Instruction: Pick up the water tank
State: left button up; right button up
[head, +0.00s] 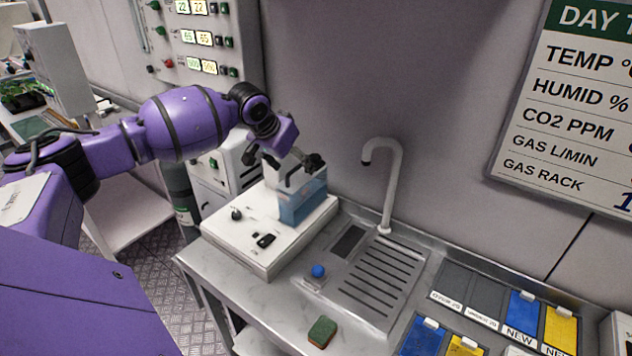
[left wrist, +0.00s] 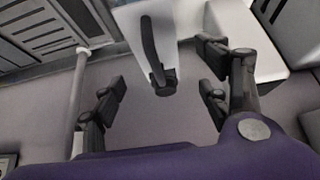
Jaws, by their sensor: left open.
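The water tank (head: 303,207) is a clear box with blue water and a black handle (head: 291,174) on top. It stands on the back right of a white base unit (head: 238,262) on the metal counter. My left gripper (head: 282,160) is just above the tank, tilted, with its fingers spread. In the left wrist view, the black handle (left wrist: 150,48) lies between the two open fingers (left wrist: 162,96), apart from both. The tank's pale top (left wrist: 128,28) shows behind the handle. My right gripper is not in view.
A white curved tap (head: 391,185) rises right of the tank beside a slotted drain (head: 375,282). A white cabinet (head: 222,172) stands behind left. A wall is close behind.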

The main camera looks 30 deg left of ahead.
aim_at(304, 174)
pick_arm(q)
jog(key=shift+w+d+f, duration=0.1)
jog(key=shift+w+f, duration=0.05)
jog(key=shift+f, duration=0.4)
jog(key=shift+w+f, duration=0.1)
jog(key=shift+f, duration=0.45)
jog(key=x, duration=0.4)
jog(key=shift+w+d+f, duration=0.1)
jog(key=shift+w+f, duration=0.25)
jog(key=shift+w, duration=0.05)
jog(key=c, duration=1.3)
grip_shut()
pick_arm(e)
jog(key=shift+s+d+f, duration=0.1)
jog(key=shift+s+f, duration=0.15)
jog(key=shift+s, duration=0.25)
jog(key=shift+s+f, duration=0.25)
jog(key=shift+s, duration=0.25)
